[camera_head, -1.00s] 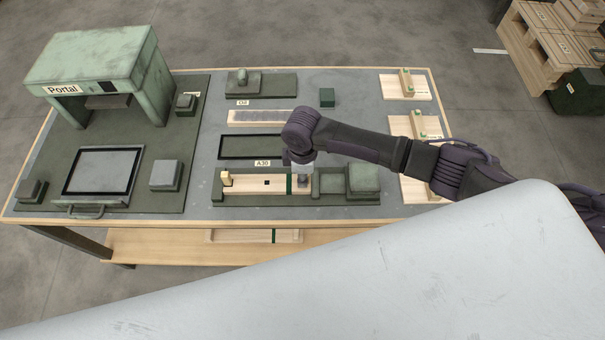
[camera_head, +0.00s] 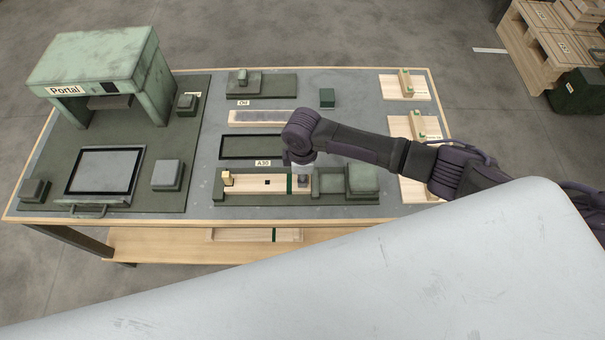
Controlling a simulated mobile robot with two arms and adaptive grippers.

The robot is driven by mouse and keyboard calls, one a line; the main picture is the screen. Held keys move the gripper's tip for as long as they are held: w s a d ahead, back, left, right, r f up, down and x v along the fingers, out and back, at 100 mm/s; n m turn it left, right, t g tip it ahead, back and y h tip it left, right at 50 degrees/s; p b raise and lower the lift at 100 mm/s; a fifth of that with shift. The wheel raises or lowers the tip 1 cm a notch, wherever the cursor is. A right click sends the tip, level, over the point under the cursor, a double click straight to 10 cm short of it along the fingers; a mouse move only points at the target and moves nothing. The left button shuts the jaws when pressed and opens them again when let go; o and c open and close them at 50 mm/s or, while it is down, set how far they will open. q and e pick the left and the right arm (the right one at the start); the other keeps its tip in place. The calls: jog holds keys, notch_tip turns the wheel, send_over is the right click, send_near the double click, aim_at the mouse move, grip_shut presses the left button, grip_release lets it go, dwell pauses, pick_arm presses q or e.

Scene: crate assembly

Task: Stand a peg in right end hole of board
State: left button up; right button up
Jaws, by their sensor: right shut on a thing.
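A pale wooden board (camera_head: 248,183) lies in the dark green fixture marked A30, at the front middle of the table. A small wooden peg (camera_head: 227,178) stands at its left end, and a dark hole (camera_head: 267,183) shows near its middle. A green band crosses the board toward the right. My right gripper (camera_head: 303,181) points down at the board's right end, just right of the band. It is shut on a peg, which the gripper and wrist hide. The right end hole is hidden too, so I cannot tell whether the peg is in it. My left gripper is out of view.
A raised green block (camera_head: 362,179) stands just right of the gripper. The green portal (camera_head: 95,65) and a framed panel (camera_head: 105,171) are at the left. Wooden stands with pegs (camera_head: 395,88) line the right edge. A dark empty frame (camera_head: 250,147) lies behind the board.

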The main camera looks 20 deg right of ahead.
jog(key=shift+f, duration=0.2)
dwell(0.5)
jog(key=o, duration=0.8)
jog(key=shift+o, duration=0.2)
notch_tip(320, 180, up, 8)
jog(key=p, duration=0.8)
